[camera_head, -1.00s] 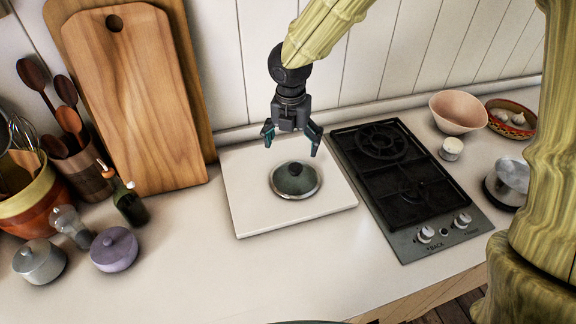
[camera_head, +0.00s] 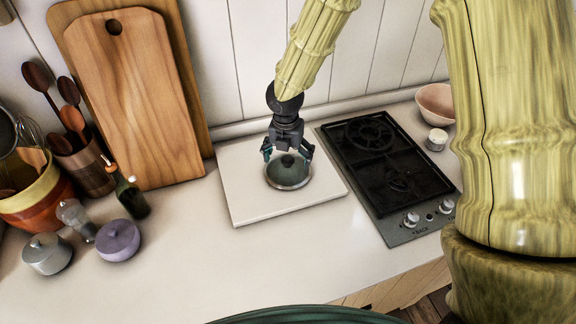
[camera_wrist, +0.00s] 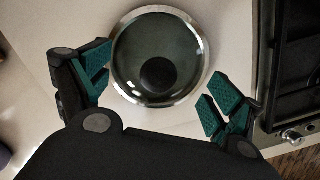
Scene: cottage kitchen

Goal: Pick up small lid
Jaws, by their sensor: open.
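The small lid (camera_head: 289,177) is round and dark green with a pale metal rim and a dark knob. It lies flat on a white board (camera_head: 245,205) on the counter. My gripper (camera_head: 287,155) is open and empty, above the lid's far side. In the wrist view the lid (camera_wrist: 135,75) shows whole, its dark knob (camera_wrist: 158,74) just beyond and between the two teal fingertips of my gripper (camera_wrist: 160,80). I cannot tell whether the fingers touch the lid.
A black gas hob (camera_head: 385,165) stands close to the right of the board. Wooden cutting boards (camera_head: 140,110) lean on the wall at the left. A purple pot (camera_head: 118,240), a grey pot (camera_head: 47,254) and a dark bottle (camera_head: 132,198) stand at the left. The front counter is clear.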

